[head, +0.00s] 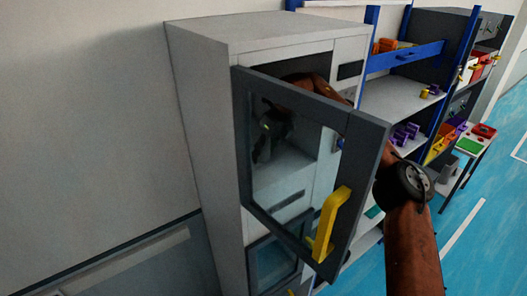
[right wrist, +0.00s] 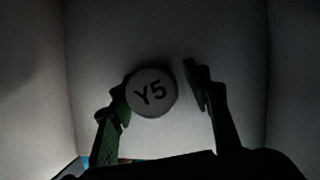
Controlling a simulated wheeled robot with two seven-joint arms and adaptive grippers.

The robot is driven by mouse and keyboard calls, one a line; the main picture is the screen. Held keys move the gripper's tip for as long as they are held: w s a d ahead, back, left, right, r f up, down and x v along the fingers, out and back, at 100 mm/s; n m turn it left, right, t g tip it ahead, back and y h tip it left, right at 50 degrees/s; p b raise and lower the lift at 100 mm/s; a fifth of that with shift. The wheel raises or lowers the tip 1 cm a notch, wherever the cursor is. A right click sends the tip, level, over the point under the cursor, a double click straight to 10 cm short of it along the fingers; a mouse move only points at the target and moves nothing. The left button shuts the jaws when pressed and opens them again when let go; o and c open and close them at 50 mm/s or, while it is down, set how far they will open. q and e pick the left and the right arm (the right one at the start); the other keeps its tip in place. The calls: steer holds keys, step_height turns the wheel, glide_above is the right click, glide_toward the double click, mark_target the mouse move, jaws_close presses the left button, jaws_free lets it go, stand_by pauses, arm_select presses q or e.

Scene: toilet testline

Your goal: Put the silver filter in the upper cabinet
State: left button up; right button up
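A round pale grey piece marked "Y5" (right wrist: 152,93), which looks like the end of the silver filter, shows in the right wrist view. My right gripper (right wrist: 159,75) has its fingers spread on either side of it. The left finger is close to or touching the piece, and a gap shows at the right finger. In the head view my right gripper (head: 262,155) is inside the upper cabinet (head: 286,163), seen through the glass of its open door. I cannot make out the filter there. My left gripper is not in view.
The upper door (head: 368,165) with a yellow handle (head: 331,224) stands open in front of my right arm. A lower glass-fronted compartment (head: 272,262) is below. Blue-framed shelves (head: 408,97) with coloured parts stand to the right, beside clear blue floor (head: 475,215).

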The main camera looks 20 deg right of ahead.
steer(key=shift+a, duration=0.1)
steer(key=shift+r, duration=0.4)
steer(key=shift+b+v, duration=1.05)
steer(key=s+d+b, duration=0.2)
steer(key=s, duration=0.1)
steer(key=s+d+b, duration=0.2)
steer(key=s, duration=0.2)
steer(key=s+d+b, duration=0.2)
steer(key=s, duration=0.1)
steer(key=shift+s+d+r, duration=0.25)
steer(key=shift+s+d, duration=0.05)
steer(key=shift+c, duration=0.3)
